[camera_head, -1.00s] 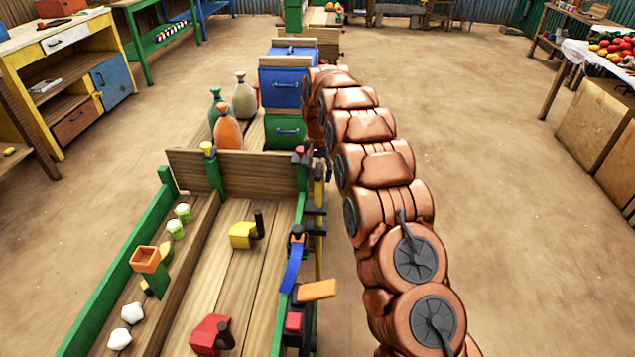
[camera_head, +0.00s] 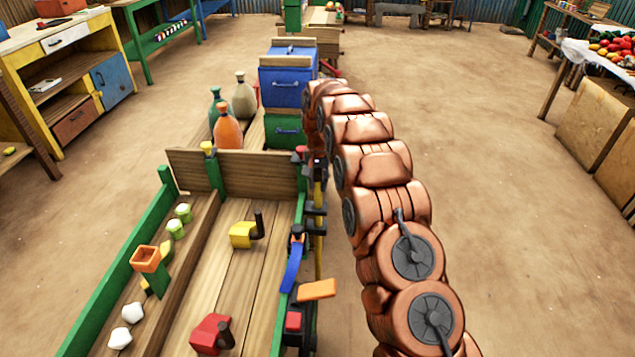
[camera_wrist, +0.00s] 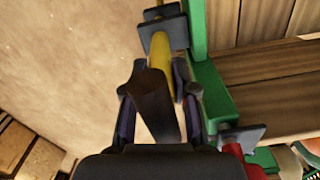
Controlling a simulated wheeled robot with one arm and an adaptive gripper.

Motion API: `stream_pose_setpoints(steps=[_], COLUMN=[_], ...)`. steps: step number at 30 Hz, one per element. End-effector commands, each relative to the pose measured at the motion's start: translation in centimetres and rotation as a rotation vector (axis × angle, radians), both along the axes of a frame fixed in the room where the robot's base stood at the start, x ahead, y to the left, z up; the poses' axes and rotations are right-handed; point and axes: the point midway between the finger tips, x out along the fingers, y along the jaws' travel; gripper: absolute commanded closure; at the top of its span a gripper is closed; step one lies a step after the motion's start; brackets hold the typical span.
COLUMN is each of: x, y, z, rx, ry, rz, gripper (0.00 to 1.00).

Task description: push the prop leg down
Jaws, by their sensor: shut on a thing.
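The prop leg is a thin yellow pole (camera_head: 319,198) standing at the right side of the wooden cart, running through black brackets (camera_head: 315,210). In the wrist view its yellow length (camera_wrist: 161,48) passes through a black bracket (camera_wrist: 163,33) beyond the fingers. My gripper (camera_wrist: 165,75) is shut on the dark upper end of the leg (camera_wrist: 156,98), which sits between its two fingers. In the head view my copper arm mostly hides the gripper, and only a dark part shows at the leg's upper end. The leg's foot is hidden.
The cart's green side rail (camera_wrist: 208,85) runs close beside the leg. A blue lever (camera_head: 292,268) and an orange block (camera_head: 317,290) stick out nearer on the cart's side. Blue drawers (camera_head: 286,88) stand beyond. The floor to the right is clear.

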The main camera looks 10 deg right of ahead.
Motion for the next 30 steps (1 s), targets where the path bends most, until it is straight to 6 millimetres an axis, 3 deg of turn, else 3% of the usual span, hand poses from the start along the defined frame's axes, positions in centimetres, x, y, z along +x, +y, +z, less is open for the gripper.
stream_pose_setpoints(steps=[17, 20, 27, 30], x=[0.0, -0.1, -0.2, 0.0], y=[0.1, 0.1, 0.1, 0.1], z=[-0.6, -2.2, -8.3, -10.1], rx=[0.001, 0.0, 0.001, 0.001], ry=[0.0, 0.004, 0.008, 0.003], rz=[0.001, 0.001, 0.001, 0.001], gripper=[1.0, 1.0, 1.0, 1.0])
